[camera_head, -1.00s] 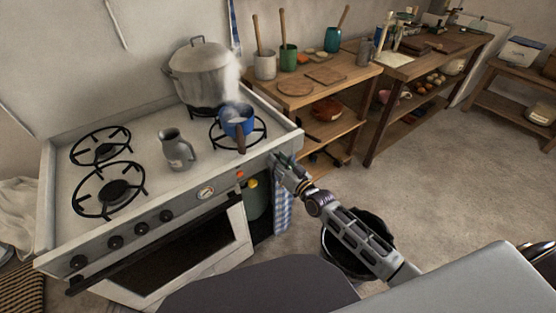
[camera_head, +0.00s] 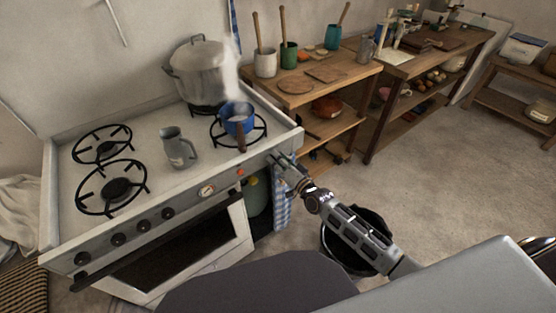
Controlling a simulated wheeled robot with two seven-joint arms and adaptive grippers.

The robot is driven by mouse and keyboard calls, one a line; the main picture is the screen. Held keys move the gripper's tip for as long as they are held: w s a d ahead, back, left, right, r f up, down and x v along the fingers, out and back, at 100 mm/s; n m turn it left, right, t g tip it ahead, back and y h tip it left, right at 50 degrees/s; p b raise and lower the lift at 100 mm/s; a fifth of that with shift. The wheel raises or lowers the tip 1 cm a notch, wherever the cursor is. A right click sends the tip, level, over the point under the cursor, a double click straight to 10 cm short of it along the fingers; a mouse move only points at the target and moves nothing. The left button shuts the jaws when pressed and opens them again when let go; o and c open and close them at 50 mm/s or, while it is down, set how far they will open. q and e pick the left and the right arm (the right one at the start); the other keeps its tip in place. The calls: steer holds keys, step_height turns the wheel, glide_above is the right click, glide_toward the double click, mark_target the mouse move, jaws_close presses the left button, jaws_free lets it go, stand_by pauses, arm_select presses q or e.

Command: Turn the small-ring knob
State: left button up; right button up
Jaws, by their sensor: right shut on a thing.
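The white stove (camera_head: 100,215) stands at the left with a front panel of black knobs (camera_head: 143,227). My right gripper (camera_head: 278,162) is at the right end of this panel, below the stove's corner. It is shut on the small-ring knob, which its fingers hide. A blue saucepan (camera_head: 236,122) with a dark handle sits on the front right ring (camera_head: 217,137) and steams. My left gripper is not in view.
A big lidded pot (camera_head: 198,75) stands on the back right ring, and a grey jug (camera_head: 178,148) between the rings. A checked towel (camera_head: 282,205) hangs just below my right gripper. A black bin (camera_head: 371,219) stands under my right forearm. Wooden shelves (camera_head: 325,98) are to the right.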

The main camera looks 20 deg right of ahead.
steer(key=o, duration=1)
steer(key=shift+o, duration=0.2)
steer(key=shift+s, duration=0.1)
steer(key=v, duration=1.1)
steer(key=shift+s+d, duration=0.15)
steer(key=shift+s, duration=0.25)
stand_by(0.4)
